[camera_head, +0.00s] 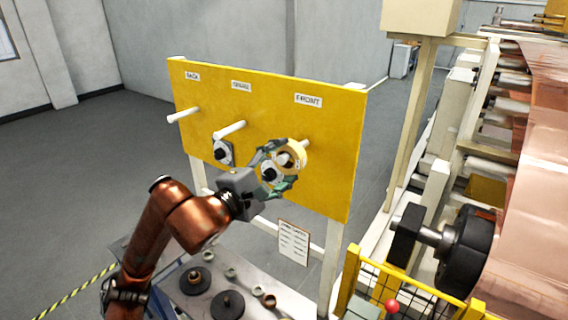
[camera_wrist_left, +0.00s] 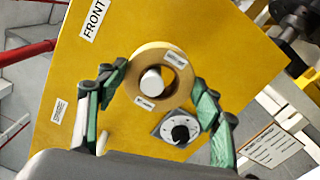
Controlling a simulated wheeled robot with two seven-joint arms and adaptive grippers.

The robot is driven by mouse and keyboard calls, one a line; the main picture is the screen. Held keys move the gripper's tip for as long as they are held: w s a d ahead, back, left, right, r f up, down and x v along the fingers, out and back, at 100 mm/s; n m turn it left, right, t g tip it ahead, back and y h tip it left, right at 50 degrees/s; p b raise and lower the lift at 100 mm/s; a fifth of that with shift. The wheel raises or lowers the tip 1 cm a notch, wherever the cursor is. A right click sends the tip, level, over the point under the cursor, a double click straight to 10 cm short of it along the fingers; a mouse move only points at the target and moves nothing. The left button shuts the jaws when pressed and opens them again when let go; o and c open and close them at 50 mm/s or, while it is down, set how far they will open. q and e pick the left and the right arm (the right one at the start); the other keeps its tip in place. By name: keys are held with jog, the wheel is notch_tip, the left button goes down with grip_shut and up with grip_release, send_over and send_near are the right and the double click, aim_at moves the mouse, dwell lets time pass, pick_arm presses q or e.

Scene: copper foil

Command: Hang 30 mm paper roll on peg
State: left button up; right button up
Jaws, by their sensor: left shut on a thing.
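My left gripper (camera_head: 279,167) is shut on a tan paper roll (camera_head: 297,150), in front of the yellow board at the FRONT label (camera_head: 308,99). In the left wrist view the roll (camera_wrist_left: 180,86) sits between the two green-padded fingers. The white round end of the front peg (camera_wrist_left: 152,79) shows inside the roll's hole. I cannot tell how far along the peg the roll is. My right gripper is not in view.
The yellow board (camera_head: 335,175) also carries a left peg (camera_head: 184,115) and a middle peg (camera_head: 229,129). A dial (camera_wrist_left: 180,132) is mounted below the front peg. A table with black discs (camera_head: 227,305) and small rings stands below. Copper-foil machinery (camera_head: 465,250) fills the right.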

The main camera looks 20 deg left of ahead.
pick_arm(q)
jog(key=o, duration=1.3)
